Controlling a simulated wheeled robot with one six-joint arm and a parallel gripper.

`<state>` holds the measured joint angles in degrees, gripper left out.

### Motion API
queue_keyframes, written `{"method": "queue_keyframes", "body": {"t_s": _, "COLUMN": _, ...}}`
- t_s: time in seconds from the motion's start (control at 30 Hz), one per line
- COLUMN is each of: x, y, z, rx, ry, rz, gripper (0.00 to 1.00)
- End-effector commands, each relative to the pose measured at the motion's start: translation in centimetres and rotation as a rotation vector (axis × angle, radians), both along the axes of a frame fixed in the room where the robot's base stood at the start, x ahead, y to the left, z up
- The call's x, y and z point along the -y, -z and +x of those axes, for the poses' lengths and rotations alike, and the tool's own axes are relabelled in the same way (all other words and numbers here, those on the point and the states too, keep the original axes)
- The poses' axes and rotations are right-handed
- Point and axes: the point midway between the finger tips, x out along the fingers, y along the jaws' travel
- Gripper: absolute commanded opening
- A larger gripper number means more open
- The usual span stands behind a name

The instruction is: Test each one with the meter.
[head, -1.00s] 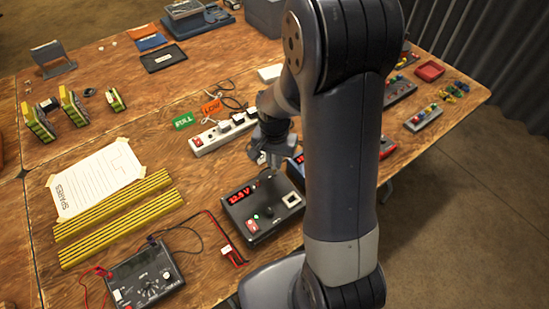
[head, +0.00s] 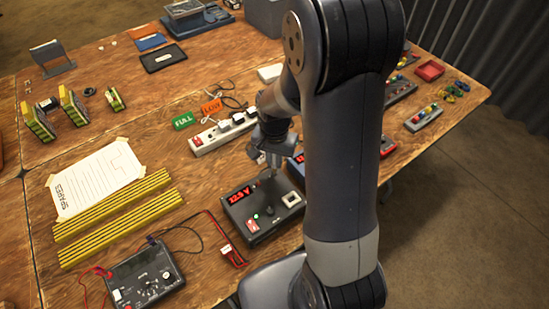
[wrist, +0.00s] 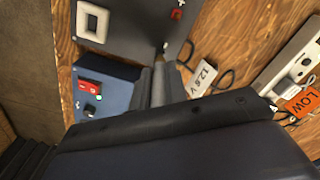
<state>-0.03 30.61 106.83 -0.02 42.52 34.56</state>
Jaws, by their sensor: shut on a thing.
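A black test meter box (head: 245,222) with a lit red display, green light and pale square socket stands at the table's middle front; its dark top also shows in the wrist view (wrist: 130,42). My gripper (head: 268,170) is over its back edge, pointing down. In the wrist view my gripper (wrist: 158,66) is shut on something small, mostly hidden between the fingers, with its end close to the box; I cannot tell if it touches. A white tag (wrist: 205,80) reading 12.6 V lies beside the fingers. A multimeter (head: 145,283) with red and black leads lies front left.
A power strip (head: 222,134) with plugs lies behind, near a green FULL sign (head: 183,121) and an orange LOW sign (head: 211,107). A blue box (wrist: 105,98) is beside the meter box.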

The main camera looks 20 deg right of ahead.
Motion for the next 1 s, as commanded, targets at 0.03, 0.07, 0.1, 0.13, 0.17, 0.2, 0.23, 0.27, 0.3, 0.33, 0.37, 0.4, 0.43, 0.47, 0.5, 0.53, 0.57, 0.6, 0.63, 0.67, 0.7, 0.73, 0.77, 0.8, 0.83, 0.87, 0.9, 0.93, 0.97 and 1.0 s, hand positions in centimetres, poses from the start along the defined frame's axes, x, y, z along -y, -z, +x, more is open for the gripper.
{"method": "queue_keyframes", "body": {"t_s": 0.03, "x": 0.00, "y": 0.00, "z": 0.00, "rx": 0.000, "ry": 0.000, "rz": 0.000, "gripper": 0.00}}
{"method": "queue_keyframes", "body": {"t_s": 0.07, "x": 0.00, "y": 0.00, "z": 0.00, "rx": 0.000, "ry": 0.000, "rz": 0.000, "gripper": 0.00}}
{"method": "queue_keyframes", "body": {"t_s": 0.1, "x": 0.00, "y": 0.02, "z": 0.00, "rx": 0.000, "ry": 0.000, "rz": 0.000, "gripper": 0.00}}
{"method": "queue_keyframes", "body": {"t_s": 0.13, "x": 0.00, "y": 0.04, "z": 0.00, "rx": 0.000, "ry": 0.000, "rz": 0.000, "gripper": 0.00}}
{"method": "queue_keyframes", "body": {"t_s": 0.17, "x": 0.00, "y": 0.03, "z": 0.00, "rx": 0.000, "ry": 0.000, "rz": 0.000, "gripper": 0.00}}
{"method": "queue_keyframes", "body": {"t_s": 0.2, "x": 0.00, "y": 0.01, "z": 0.00, "rx": 0.000, "ry": 0.000, "rz": 0.000, "gripper": 0.00}}
{"method": "queue_keyframes", "body": {"t_s": 0.23, "x": 0.00, "y": -0.01, "z": 0.00, "rx": 0.000, "ry": 0.000, "rz": 0.000, "gripper": 0.00}}
{"method": "queue_keyframes", "body": {"t_s": 0.27, "x": 0.00, "y": -0.01, "z": 0.00, "rx": 0.000, "ry": 0.000, "rz": 0.000, "gripper": 0.00}}
{"method": "queue_keyframes", "body": {"t_s": 0.3, "x": 0.01, "y": -0.01, "z": 0.01, "rx": 0.000, "ry": 0.000, "rz": 0.000, "gripper": 0.00}}
{"method": "queue_keyframes", "body": {"t_s": 0.33, "x": 0.00, "y": -0.01, "z": 0.00, "rx": 0.000, "ry": 0.000, "rz": 0.000, "gripper": 0.00}}
{"method": "queue_keyframes", "body": {"t_s": 0.37, "x": 0.00, "y": -0.01, "z": 0.00, "rx": 0.000, "ry": 0.000, "rz": 0.000, "gripper": 0.00}}
{"method": "queue_keyframes", "body": {"t_s": 0.4, "x": 0.00, "y": -0.01, "z": 0.00, "rx": 0.000, "ry": 0.000, "rz": 0.000, "gripper": 0.00}}
{"method": "queue_keyframes", "body": {"t_s": 0.43, "x": 0.00, "y": -0.01, "z": 0.00, "rx": 0.000, "ry": 0.000, "rz": 0.000, "gripper": 0.00}}
{"method": "queue_keyframes", "body": {"t_s": 0.47, "x": 0.00, "y": -0.01, "z": 0.00, "rx": 0.000, "ry": 0.000, "rz": 0.000, "gripper": 0.00}}
{"method": "queue_keyframes", "body": {"t_s": 0.5, "x": 0.00, "y": 0.00, "z": 0.00, "rx": 0.000, "ry": 0.000, "rz": 0.000, "gripper": 0.00}}
{"method": "queue_keyframes", "body": {"t_s": 0.53, "x": 0.00, "y": 0.01, "z": 0.00, "rx": 0.000, "ry": 0.000, "rz": 0.000, "gripper": 0.00}}
{"method": "queue_keyframes", "body": {"t_s": 0.57, "x": 0.00, "y": 0.03, "z": 0.00, "rx": 0.000, "ry": 0.000, "rz": 0.000, "gripper": 0.00}}
{"method": "queue_keyframes", "body": {"t_s": 0.6, "x": 0.00, "y": 0.07, "z": 0.00, "rx": 0.000, "ry": 0.000, "rz": 0.000, "gripper": 0.00}}
{"method": "queue_keyframes", "body": {"t_s": 0.63, "x": 0.00, "y": 0.11, "z": 0.00, "rx": 0.000, "ry": 0.000, "rz": 0.000, "gripper": 0.00}}
{"method": "queue_keyframes", "body": {"t_s": 0.67, "x": 0.00, "y": 0.16, "z": 0.00, "rx": 0.000, "ry": 0.000, "rz": 0.000, "gripper": 0.00}}
{"method": "queue_keyframes", "body": {"t_s": 0.7, "x": 0.00, "y": 0.23, "z": 0.00, "rx": 0.000, "ry": 0.000, "rz": 0.000, "gripper": 0.00}}
{"method": "queue_keyframes", "body": {"t_s": 0.73, "x": 0.01, "y": 0.30, "z": -0.01, "rx": 0.000, "ry": 0.000, "rz": 0.000, "gripper": 0.00}}
{"method": "queue_keyframes", "body": {"t_s": 0.77, "x": 0.00, "y": 0.37, "z": -0.01, "rx": 0.000, "ry": 0.000, "rz": 0.000, "gripper": 0.00}}
{"method": "queue_keyframes", "body": {"t_s": 0.8, "x": -0.01, "y": 0.45, "z": -0.01, "rx": 0.000, "ry": 0.000, "rz": 0.000, "gripper": 0.00}}
{"method": "queue_keyframes", "body": {"t_s": 0.83, "x": 0.00, "y": 0.52, "z": -0.01, "rx": 0.000, "ry": 0.000, "rz": 0.000, "gripper": 0.00}}
{"method": "queue_keyframes", "body": {"t_s": 0.87, "x": 0.00, "y": 0.58, "z": -0.01, "rx": 0.000, "ry": 0.000, "rz": 0.000, "gripper": 0.00}}
{"method": "queue_keyframes", "body": {"t_s": 0.9, "x": 0.00, "y": 0.66, "z": -0.01, "rx": 0.000, "ry": 0.000, "rz": 0.000, "gripper": 0.00}}
{"method": "queue_keyframes", "body": {"t_s": 0.93, "x": 0.00, "y": 0.72, "z": -0.01, "rx": 0.000, "ry": 0.000, "rz": 0.000, "gripper": 0.00}}
{"method": "queue_keyframes", "body": {"t_s": 0.97, "x": 0.00, "y": 0.78, "z": -0.01, "rx": 0.000, "ry": 0.000, "rz": 0.000, "gripper": 0.00}}
{"method": "queue_keyframes", "body": {"t_s": 1.0, "x": 0.00, "y": 0.87, "z": -0.01, "rx": 0.000, "ry": 0.000, "rz": 0.000, "gripper": 0.00}}
